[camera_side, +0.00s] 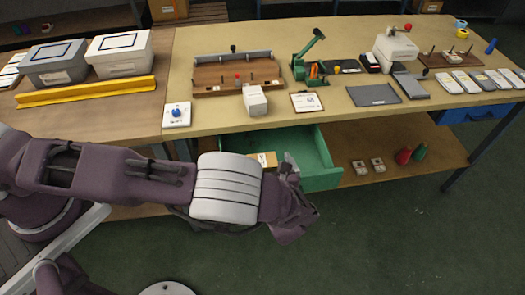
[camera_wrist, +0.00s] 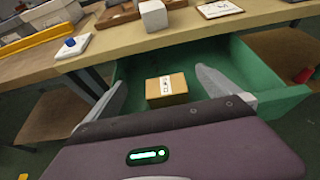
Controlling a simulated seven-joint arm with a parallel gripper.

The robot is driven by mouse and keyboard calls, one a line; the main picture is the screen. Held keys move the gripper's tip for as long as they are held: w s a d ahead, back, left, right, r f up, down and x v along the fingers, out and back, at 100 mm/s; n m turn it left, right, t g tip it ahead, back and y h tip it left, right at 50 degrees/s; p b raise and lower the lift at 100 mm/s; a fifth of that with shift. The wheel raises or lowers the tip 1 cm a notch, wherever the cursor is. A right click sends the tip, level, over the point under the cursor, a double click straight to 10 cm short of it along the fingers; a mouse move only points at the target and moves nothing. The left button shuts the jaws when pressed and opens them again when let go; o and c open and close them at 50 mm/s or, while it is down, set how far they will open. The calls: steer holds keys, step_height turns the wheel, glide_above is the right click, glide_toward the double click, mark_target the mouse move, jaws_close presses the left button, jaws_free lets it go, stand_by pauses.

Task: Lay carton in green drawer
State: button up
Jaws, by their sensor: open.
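The carton is a small brown box with a white label. In the wrist view the carton (camera_wrist: 174,96) shows inside the outline of the green drawer (camera_wrist: 268,80), between my fingers with a gap on each side. In the side view the carton (camera_side: 263,159) is partly hidden behind my wrist. The green drawer (camera_side: 321,180) is pulled out under the bench top. My gripper (camera_wrist: 160,80) is open, its two grey fingers reaching over the drawer. I cannot tell for certain whether the carton touches the drawer floor.
A white box (camera_side: 255,101) stands at the bench's front edge above the drawer, beside a clipboard (camera_side: 306,102). A wooden fixture board (camera_side: 215,83) lies behind. A lower shelf (camera_side: 395,165) holds small parts to the drawer's right. The drawer's right part is clear.

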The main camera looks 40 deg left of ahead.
steer(key=shift+v, duration=0.75)
steer(key=s+a+r+n+g+h, duration=0.25)
steer(key=a+r+n, duration=0.2)
steer(key=r, duration=0.35)
steer(key=s+a+r+n+g+h, duration=0.1)
steer(key=s+a+r+n+g, duration=0.2)
steer(key=r+n, duration=0.45)
steer(key=s+a+r+n+g+h, duration=0.15)
steer(key=a+r+n, duration=0.25)
steer(key=r, duration=0.5)
steer(key=s+a+r+n+t+h, duration=0.1)
steer(key=s+r+n, duration=0.3)
steer(key=s, duration=0.5)
steer(key=s+a+r+n+t+h, duration=0.1)
steer(key=s+r+n+t+h, duration=0.1)
steer(key=s+r+n, duration=0.3)
steer(key=s+n+h, duration=0.1)
steer(key=s+n, duration=0.1)
steer(key=s, duration=0.2)
steer(key=shift+a+r, duration=0.15)
steer(key=shift+a, duration=0.1)
steer(key=shift+w, duration=0.1)
